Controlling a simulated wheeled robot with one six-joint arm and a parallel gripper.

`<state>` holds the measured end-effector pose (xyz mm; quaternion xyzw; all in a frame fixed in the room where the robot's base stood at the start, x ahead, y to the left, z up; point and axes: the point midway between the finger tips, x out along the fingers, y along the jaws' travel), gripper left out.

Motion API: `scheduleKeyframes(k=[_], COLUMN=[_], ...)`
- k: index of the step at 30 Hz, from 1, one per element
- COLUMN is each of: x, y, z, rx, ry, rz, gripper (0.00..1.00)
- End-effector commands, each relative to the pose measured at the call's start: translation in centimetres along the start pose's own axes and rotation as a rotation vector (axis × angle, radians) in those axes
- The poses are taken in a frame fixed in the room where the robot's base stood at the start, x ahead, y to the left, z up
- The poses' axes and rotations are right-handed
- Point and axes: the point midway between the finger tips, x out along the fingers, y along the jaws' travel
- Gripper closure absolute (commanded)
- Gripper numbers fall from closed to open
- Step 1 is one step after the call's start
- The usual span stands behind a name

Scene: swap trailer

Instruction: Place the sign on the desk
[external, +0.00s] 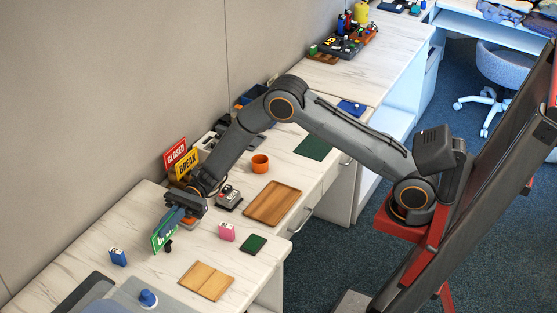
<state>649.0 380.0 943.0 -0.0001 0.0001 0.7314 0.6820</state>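A green sign (160,241) with white lettering is tilted above the front left part of the white marbled desk (60,262). My gripper (172,222) reaches down to its upper edge and appears shut on it. The fingertips are small and partly hidden. Whether the sign's lower edge touches the desk is not clear. A red CLOSED sign (175,155) and a yellow BREAK sign (187,164) stand upright by the wall, behind my gripper.
A wooden tray (272,203), an orange cup (260,164) and a grey device (229,197) are to the right.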

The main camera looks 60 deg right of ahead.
Motion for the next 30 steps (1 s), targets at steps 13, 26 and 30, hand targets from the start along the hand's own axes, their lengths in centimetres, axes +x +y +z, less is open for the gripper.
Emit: scheduleKeyframes(k=[13,26,30], x=[0.0,-1.6,-4.2], y=[0.0,-0.2,0.0], z=[-0.4,-0.4,-0.6], rx=[0.000,-0.002,-0.001], ry=[0.000,0.000,0.000], rz=[0.000,-0.004,-0.003], gripper=[0.77,0.77,0.77])
